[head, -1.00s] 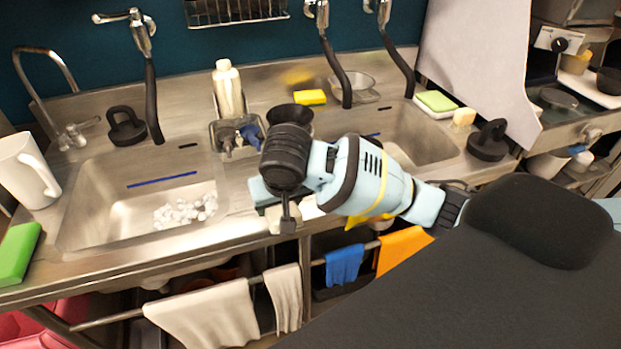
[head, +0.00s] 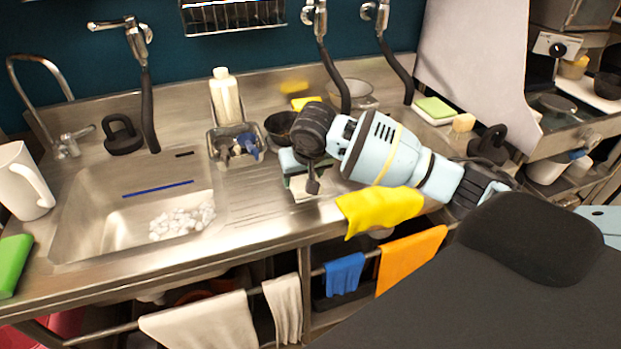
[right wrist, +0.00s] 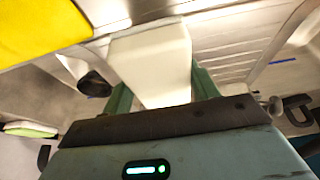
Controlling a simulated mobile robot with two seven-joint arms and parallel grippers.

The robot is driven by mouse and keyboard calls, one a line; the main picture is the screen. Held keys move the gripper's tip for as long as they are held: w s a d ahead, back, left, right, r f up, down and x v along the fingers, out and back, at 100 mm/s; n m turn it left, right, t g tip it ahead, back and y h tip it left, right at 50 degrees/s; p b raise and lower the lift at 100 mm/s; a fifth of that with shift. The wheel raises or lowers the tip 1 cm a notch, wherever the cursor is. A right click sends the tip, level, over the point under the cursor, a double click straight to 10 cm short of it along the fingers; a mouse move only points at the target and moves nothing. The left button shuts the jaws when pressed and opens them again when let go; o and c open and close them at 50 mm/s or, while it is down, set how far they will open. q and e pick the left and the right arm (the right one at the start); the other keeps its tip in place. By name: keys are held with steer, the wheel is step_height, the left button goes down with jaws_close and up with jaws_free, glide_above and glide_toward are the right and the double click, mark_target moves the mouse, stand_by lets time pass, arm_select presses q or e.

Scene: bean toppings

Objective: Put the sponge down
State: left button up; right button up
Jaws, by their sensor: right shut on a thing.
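My right gripper (head: 302,172) is over the counter strip between the two sinks, near the front edge. It is shut on a cream-white sponge (head: 306,190), only partly visible below the fingers. In the right wrist view the sponge (right wrist: 152,55) is a pale block between the green fingers (right wrist: 165,88), above or on the steel counter. I cannot tell whether it touches the counter. My left gripper is not in view.
A yellow cloth (head: 380,206) drapes over the front edge right of the gripper. A caddy (head: 222,160) and dark bowl (head: 279,126) stand behind. The left sink (head: 95,215) holds white pieces. The ribbed counter (head: 250,205) left of the gripper is clear.

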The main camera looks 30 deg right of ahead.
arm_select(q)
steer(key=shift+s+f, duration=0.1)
arm_select(e)
steer(key=shift+w+d+f, duration=0.1)
steer(key=shift+w+d, duration=0.25)
steer(key=shift+d, duration=0.35)
steer(key=shift+w+d+f, duration=0.1)
steer(key=shift+w+d, duration=0.25)
steer(key=shift+d, duration=0.3)
steer(key=f, duration=0.1)
steer(key=d+f, duration=0.1)
steer(key=f, duration=0.1)
steer(key=shift+w+f, duration=0.1)
steer(key=shift+w, duration=0.1)
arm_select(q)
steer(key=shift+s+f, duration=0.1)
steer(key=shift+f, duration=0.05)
arm_select(e)
steer(key=shift+f, duration=0.15)
steer(key=shift+s+f, duration=0.1)
steer(key=shift+f, duration=0.3)
